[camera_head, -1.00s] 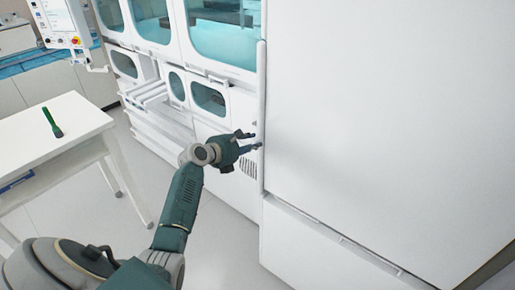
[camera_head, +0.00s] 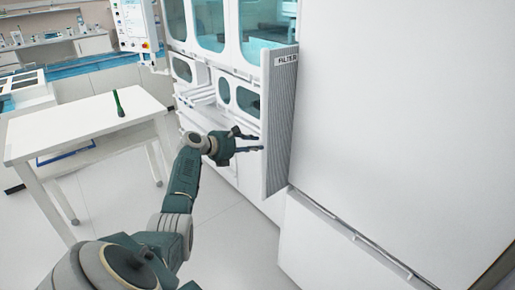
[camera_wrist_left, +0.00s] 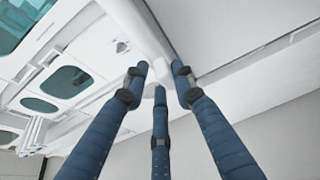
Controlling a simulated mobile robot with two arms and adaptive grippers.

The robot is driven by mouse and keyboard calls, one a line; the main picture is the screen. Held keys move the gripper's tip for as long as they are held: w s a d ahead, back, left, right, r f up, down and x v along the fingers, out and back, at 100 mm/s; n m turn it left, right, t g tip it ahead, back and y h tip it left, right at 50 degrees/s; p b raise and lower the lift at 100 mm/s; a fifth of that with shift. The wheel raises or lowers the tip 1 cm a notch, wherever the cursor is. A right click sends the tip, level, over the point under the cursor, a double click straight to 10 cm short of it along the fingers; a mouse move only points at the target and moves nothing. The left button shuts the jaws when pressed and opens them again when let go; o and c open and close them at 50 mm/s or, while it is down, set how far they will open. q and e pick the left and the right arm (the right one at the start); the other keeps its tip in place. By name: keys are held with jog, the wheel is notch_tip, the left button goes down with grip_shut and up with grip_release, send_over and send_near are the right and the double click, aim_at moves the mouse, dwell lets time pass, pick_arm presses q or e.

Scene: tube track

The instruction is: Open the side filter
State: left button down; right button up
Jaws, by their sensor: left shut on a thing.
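The side filter (camera_head: 279,125) is a tall grey ribbed panel with a label at its top, in the head view. It stands out from the side of the large white machine, its ribbed face showing. My left gripper (camera_head: 257,142) is at the panel's left edge, its fingers shut on that edge. In the left wrist view, the blue fingers (camera_wrist_left: 160,85) close around a white edge part; the exact contact is partly hidden by the fingers. My right gripper is in neither view.
A large plain white cabinet wall (camera_head: 400,120) fills the right. Machine windows (camera_head: 207,22) and small drawers are behind the gripper. A white table (camera_head: 85,127) with a green tube-like object (camera_head: 118,103) stands at the left. Grey floor between table and machine is clear.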

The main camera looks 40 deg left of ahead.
pick_arm(q)
jog(key=shift+d+f, duration=0.3)
jog(key=shift+f, duration=0.15)
jog(key=c, duration=1.5)
grip_release()
jog(key=v, duration=1.2)
jog(key=shift+a+r, duration=0.15)
jog(key=shift+r, duration=0.05)
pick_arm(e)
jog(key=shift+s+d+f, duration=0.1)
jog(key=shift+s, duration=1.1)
pick_arm(q)
jog(key=shift+w, duration=0.1)
